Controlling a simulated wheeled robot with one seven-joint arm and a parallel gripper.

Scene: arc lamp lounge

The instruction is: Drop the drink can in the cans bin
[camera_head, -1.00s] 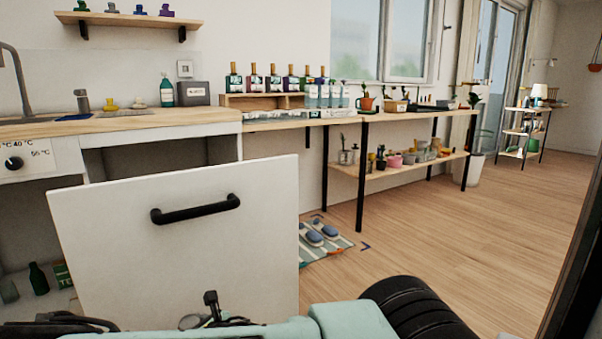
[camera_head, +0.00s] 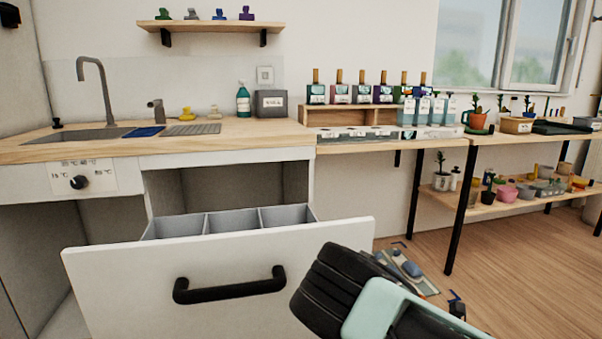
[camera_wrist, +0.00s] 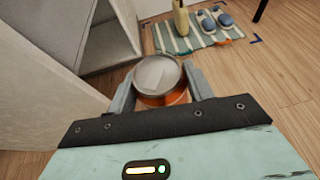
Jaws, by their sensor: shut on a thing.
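My gripper (camera_wrist: 160,88) is shut on the drink can (camera_wrist: 158,76), which has a silver top and an orange side, in the wrist view. Its fingers press on both sides of the can. In the head view my arm shows at the lower right, and the can and fingers cannot be made out. A white drawer (camera_head: 130,285) with a black handle stands pulled out below the worktop. Three grey bins (camera_head: 232,221) sit side by side in it. No labels show on them, so I cannot tell which is the cans bin.
The wooden worktop (camera_head: 250,133) with the sink (camera_head: 85,138) runs above the drawer. A shelf table (camera_head: 490,206) with plants and pots stands to the right. A striped mat with slippers (camera_wrist: 215,18) lies on the floor. Open floor (camera_head: 510,290) lies at the right.

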